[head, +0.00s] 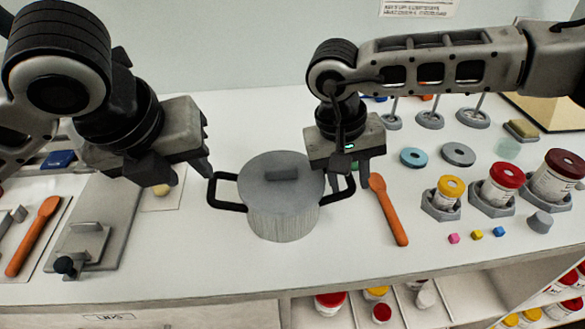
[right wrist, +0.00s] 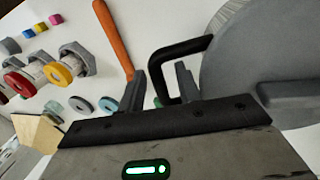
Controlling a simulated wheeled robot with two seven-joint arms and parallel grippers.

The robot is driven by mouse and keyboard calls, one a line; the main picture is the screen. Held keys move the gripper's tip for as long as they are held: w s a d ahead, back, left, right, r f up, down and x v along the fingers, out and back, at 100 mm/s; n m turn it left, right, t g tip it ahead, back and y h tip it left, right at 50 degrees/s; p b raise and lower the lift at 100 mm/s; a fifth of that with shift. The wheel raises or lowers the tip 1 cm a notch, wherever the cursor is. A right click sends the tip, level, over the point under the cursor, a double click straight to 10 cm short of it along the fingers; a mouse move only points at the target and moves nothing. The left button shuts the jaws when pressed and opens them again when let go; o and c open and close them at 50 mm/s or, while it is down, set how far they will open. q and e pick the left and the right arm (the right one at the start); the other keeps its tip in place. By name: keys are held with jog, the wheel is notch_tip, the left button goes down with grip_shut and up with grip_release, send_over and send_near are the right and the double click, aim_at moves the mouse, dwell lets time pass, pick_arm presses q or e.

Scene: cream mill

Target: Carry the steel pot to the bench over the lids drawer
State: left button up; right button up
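The steel pot (head: 285,223) stands upright on the bench, with a grey lid and a black loop handle on each side. Its lid and one handle also show in the right wrist view (right wrist: 262,62). My right gripper (head: 348,180) is open at the pot's right handle, and the end of that handle lies between its fingers. My left gripper (head: 184,180) is open and empty, above and left of the pot's left handle (head: 222,190). A drawer front (head: 150,318) with a label that seems to read LIDS is below the bench at the lower left.
On the bench above that drawer lie a grey board (head: 105,215) with a slide and an orange spatula (head: 33,236). Another orange spatula (head: 388,210) lies just right of the pot. Jars in holders (head: 497,185), rings and small cubes fill the right side.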

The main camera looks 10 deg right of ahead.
jog(key=v, duration=1.2)
